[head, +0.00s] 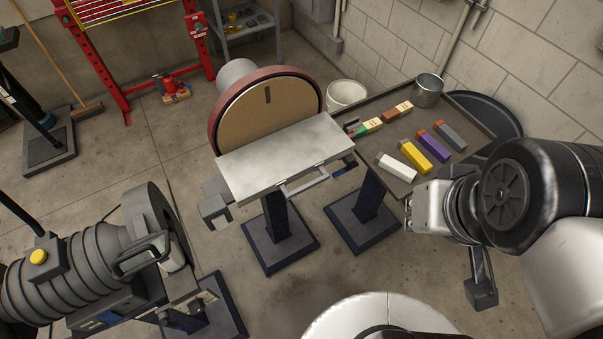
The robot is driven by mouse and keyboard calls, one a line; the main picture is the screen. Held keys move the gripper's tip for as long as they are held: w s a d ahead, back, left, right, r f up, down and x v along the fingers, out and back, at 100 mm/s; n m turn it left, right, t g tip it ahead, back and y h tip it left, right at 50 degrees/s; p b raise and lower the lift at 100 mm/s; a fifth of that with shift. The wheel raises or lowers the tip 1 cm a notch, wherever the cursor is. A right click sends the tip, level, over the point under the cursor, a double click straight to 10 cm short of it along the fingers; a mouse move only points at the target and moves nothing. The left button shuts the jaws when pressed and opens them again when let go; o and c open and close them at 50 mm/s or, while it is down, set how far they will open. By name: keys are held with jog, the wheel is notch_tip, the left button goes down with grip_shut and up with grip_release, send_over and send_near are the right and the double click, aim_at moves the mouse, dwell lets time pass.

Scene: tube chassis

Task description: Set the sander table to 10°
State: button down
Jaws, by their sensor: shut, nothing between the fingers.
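The sander table (265,163) is a pale metal plate in front of the tan sanding disc (270,103), which has a reddish guard. I cannot read the table's angle; no scale is legible. A metal bracket (305,181) shows under its front edge, with a small dark blue part (344,169) at its right end. The sander stands on a dark pedestal (276,218). My gripper (410,212) is at the right, shut and empty, apart from the sander table. Its tip is small and partly hidden by my wrist.
A side tray (385,181) right of the sander holds several coloured blocks and a metal cup (428,90). A white bucket (346,94) stands behind it. A ribbed machine (75,270) fills the lower left. Bare floor lies in front of the pedestals.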

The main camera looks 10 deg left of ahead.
aim_at(310, 183)
jog(key=c, duration=2.3)
grip_release()
